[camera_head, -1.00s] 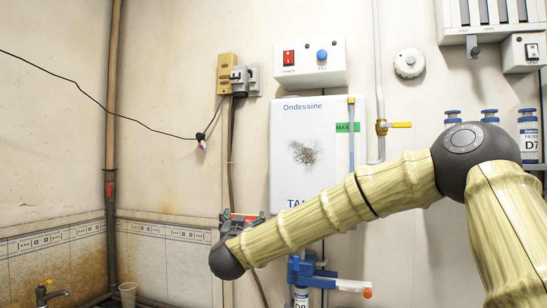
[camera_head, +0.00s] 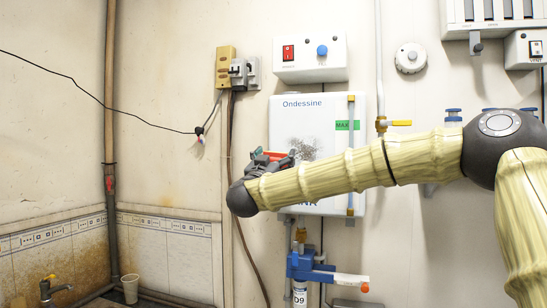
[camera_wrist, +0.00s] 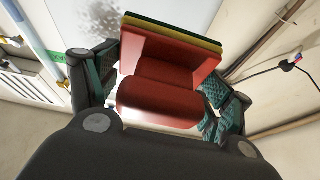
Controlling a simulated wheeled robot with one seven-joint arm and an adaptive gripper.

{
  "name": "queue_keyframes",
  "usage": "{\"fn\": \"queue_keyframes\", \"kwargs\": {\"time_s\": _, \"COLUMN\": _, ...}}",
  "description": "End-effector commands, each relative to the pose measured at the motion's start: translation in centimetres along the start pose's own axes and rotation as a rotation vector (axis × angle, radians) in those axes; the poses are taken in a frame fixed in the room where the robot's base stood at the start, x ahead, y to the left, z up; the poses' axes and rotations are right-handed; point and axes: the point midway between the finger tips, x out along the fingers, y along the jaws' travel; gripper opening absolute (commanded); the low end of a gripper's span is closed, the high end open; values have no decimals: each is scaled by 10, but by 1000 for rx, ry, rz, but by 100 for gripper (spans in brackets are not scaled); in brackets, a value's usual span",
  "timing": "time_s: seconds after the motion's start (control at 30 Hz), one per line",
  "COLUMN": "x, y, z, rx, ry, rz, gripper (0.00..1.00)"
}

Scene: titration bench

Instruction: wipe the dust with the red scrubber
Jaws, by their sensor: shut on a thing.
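The red scrubber (camera_wrist: 165,72) is a red block with a grip and thin yellow and dark green layers at its far face. My gripper (camera_head: 270,163) is shut on it, with a finger on either side in the wrist view. In the head view the red scrubber (camera_head: 276,156) shows partly above the fingers, at the left edge of the white tank. The dust (camera_head: 301,147) is a dark speckled patch on the tank's front, just right of the scrubber, its lower part partly hidden. I cannot tell whether the scrubber touches the tank.
The white Ondessine tank (camera_head: 300,112) hangs on the wall, with a pipe and yellow valve (camera_head: 395,123) to its right. A control box (camera_head: 309,60) is above it, a blue clamp (camera_head: 312,270) below. Sockets (camera_head: 243,72) and a loose black cable (camera_head: 108,105) are to the left.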

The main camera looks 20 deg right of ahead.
Motion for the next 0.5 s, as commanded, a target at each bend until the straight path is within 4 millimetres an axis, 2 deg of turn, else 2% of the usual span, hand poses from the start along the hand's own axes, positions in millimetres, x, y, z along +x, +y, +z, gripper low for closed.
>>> {"fn": "queue_keyframes", "kwargs": {"time_s": 0.23, "x": 21, "y": 0, "z": 7, "rx": 1, "ry": 0, "rz": 2, "gripper": 61}}
{"fn": "queue_keyframes", "kwargs": {"time_s": 0.5, "x": 34, "y": 0, "z": 13, "rx": 1, "ry": -1, "rz": 1, "gripper": 61}}
